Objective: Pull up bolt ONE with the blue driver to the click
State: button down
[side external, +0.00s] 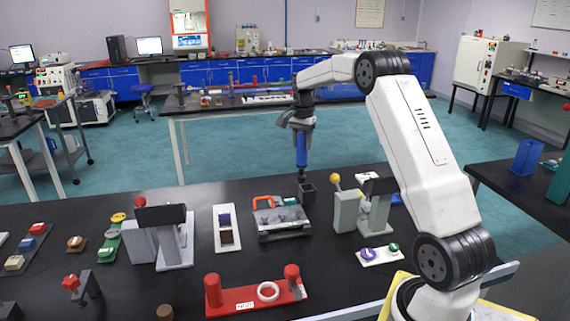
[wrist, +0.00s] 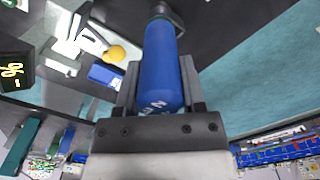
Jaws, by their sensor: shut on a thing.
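My gripper (side external: 300,122) is shut on the blue driver (side external: 301,150), which hangs upright below it. In the wrist view the driver's blue handle (wrist: 162,62) lies between the two grey jaws, with part of a white marking showing. The driver's dark lower end is just above or behind a small dark open box (side external: 308,194); I cannot tell whether it touches it. A grey fixture (side external: 283,222) with an orange-red handle (side external: 267,202) stands just left of the box. I cannot make out which part is bolt ONE.
A grey block with a yellow-knobbed lever (side external: 346,212) stands right of the box. A white tray (side external: 228,244) with dark blocks lies left of the fixture. A red base with two posts (side external: 255,297) and a white ring is in front. Black table shows between them.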

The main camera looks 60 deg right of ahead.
jog(key=s+a, duration=0.3)
jog(key=a, duration=0.4)
jog(key=shift+s+a+r, duration=0.15)
jog(key=shift+s+a, duration=0.05)
jog(key=shift+a, duration=0.05)
jog(key=shift+f, duration=3.9)
dwell(1.9)
jog(key=shift+r, duration=0.1)
jog(key=shift+r, duration=2.45)
